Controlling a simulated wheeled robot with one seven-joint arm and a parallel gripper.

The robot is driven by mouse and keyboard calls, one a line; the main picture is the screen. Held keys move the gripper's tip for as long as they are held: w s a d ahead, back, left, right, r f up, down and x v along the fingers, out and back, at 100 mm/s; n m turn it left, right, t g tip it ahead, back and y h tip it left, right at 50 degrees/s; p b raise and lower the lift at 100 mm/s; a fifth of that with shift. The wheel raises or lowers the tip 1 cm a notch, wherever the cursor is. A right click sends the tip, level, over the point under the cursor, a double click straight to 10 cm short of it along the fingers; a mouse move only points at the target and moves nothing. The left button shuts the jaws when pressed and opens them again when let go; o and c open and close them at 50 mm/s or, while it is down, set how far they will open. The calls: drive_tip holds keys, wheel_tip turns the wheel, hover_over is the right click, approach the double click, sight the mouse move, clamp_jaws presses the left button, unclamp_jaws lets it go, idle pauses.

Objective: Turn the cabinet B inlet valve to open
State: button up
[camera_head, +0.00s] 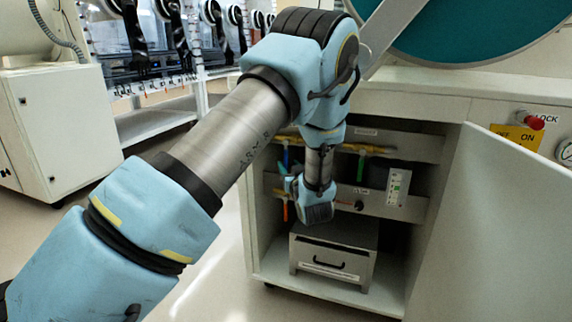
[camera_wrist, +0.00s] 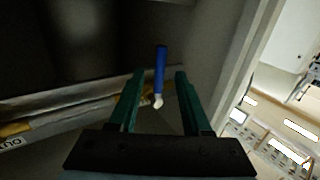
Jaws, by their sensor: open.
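A valve with a blue lever handle (camera_wrist: 160,62) and a pale end shows in the wrist view, between the lines of my two green fingers. My gripper (camera_wrist: 160,75) is open around that line of sight; I cannot tell whether either finger touches the handle. In the head view, a blue handle (camera_head: 285,158) hangs from the upper pipe in the open cabinet, left of my wrist. My gripper (camera_head: 318,212) is inside the cabinet front there, its fingers mostly hidden. A green handle (camera_head: 362,165) hangs further right. No readable label marks the inlet.
An orange handle (camera_head: 285,211) shows lower left. A grey drawer box (camera_head: 332,262) stands on the cabinet floor. A white meter (camera_head: 397,187) is on the lower rail. The open cabinet door (camera_head: 500,230) bounds the right side. The cabinet's side wall is close in the wrist view.

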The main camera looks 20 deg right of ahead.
sight(286, 161)
drive_tip(key=shift+w+d, duration=0.2)
drive_tip(key=shift+w, duration=0.95)
drive_tip(key=shift+w+d, duration=0.2)
drive_tip(key=shift+w, duration=0.9)
clamp_jaws()
